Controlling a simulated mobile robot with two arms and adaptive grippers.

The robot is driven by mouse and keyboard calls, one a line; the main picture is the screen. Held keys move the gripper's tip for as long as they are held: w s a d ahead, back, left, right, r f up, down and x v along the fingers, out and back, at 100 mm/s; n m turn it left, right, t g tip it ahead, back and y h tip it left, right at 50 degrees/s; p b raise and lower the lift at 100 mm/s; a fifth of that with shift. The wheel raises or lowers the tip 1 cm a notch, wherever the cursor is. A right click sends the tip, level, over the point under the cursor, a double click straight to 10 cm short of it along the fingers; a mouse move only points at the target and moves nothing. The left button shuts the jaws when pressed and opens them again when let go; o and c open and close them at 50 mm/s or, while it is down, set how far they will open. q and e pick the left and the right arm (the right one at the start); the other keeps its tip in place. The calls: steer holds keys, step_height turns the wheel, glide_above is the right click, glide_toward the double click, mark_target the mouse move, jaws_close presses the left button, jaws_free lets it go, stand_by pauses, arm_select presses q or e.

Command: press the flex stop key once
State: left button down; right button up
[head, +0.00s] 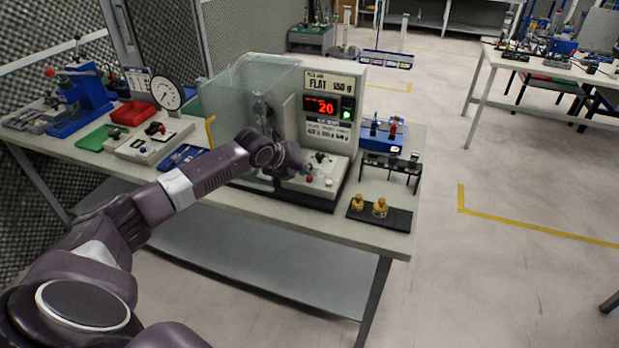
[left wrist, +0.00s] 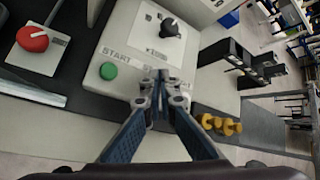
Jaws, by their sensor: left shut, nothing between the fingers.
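The tester (head: 335,95) stands on the bench with a red "20" on its display. Its pale control panel (head: 318,185) carries a black knob, which also shows in the left wrist view (left wrist: 170,27). There a green key (left wrist: 108,71) lies beside the word START. My left gripper (left wrist: 160,78) is shut and empty, its tips over the panel right of START. They cover the label and any key there. In the head view my left gripper (head: 306,172) is over the panel, close to a small red spot (head: 309,180). I cannot tell whether the tips touch anything.
A clear guard (head: 250,90) stands left of the display. Yellow weights (head: 380,207) sit on a black plate at right, near a black rack (head: 392,165). A dial gauge (head: 166,94) and red tray (head: 132,113) stand at left. The floor at right is open.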

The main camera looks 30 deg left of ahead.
mark_target(308, 178)
arm_select(q)
steer(key=shift+f, duration=0.5)
stand_by(0.4)
steer(key=shift+r, duration=0.15)
steer(key=shift+r+p, duration=0.7)
steer(key=shift+r, duration=0.2)
step_height(308, 178, up, 5)
steer(key=p, duration=0.4)
stand_by(0.6)
